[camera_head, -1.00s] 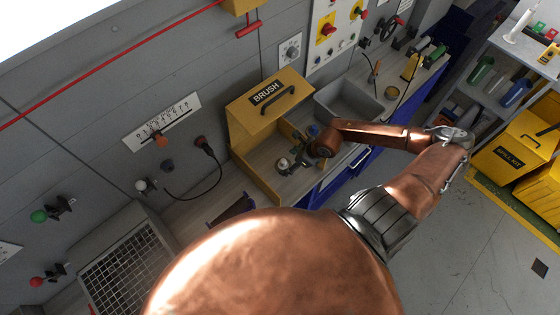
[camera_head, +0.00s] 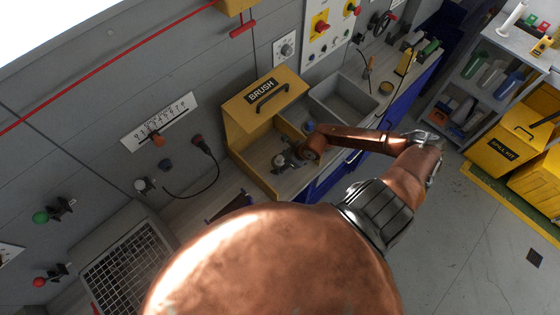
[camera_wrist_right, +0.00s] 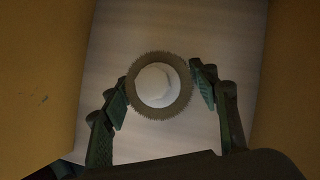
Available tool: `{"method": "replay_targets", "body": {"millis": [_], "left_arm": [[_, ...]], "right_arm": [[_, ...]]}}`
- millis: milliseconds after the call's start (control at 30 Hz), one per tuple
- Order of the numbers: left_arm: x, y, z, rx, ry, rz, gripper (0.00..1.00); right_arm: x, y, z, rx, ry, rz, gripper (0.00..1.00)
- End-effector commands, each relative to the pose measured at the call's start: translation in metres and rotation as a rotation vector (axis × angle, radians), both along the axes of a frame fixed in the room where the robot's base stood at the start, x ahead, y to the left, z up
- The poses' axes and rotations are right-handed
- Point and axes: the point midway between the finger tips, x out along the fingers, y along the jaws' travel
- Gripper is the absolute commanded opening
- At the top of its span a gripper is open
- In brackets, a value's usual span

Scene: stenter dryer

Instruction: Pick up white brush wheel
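The white brush wheel (camera_wrist_right: 157,86) shows in the right wrist view as a pale round hub inside a grey-brown bristled ring. My right gripper (camera_wrist_right: 159,78) has its two dark fingers spread on either side of the wheel, close to its rim. I cannot tell whether the fingertips touch it. In the head view my right gripper (camera_head: 283,160) reaches down inside the yellow box labelled BRUSH (camera_head: 240,115). The wheel is too small and covered to make out there. My left gripper is not in view.
Yellow box walls (camera_wrist_right: 35,75) stand close on both sides of the gripper. A grey sink-like bin (camera_head: 345,98) is right of the box. A wire mesh tray (camera_head: 130,275) lies at lower left. Dials, knobs and a cable line the back panel. Shelving stands at right.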

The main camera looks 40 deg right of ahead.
Motion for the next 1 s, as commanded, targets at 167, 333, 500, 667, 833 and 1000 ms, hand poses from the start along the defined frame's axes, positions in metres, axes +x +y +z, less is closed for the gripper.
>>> {"method": "replay_targets", "body": {"millis": [167,333,500,667,833,1000], "left_arm": [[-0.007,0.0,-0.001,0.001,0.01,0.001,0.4],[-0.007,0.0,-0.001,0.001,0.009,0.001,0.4],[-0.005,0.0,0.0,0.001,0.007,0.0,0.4],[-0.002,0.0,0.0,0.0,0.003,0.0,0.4],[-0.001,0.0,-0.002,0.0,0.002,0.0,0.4],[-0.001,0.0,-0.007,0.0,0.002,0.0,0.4]], "right_arm": [[0.0,0.0,0.0,0.0,0.0,0.0,0.41],[0.0,0.0,0.0,0.0,0.0,0.0,0.29],[0.0,0.0,0.0,0.0,0.0,0.0,0.18],[0.0,0.0,0.001,0.0,-0.001,0.0,0.18],[0.001,-0.001,0.01,-0.001,-0.003,0.0,0.18],[0.001,-0.001,0.039,-0.002,-0.003,0.002,0.18]]}}
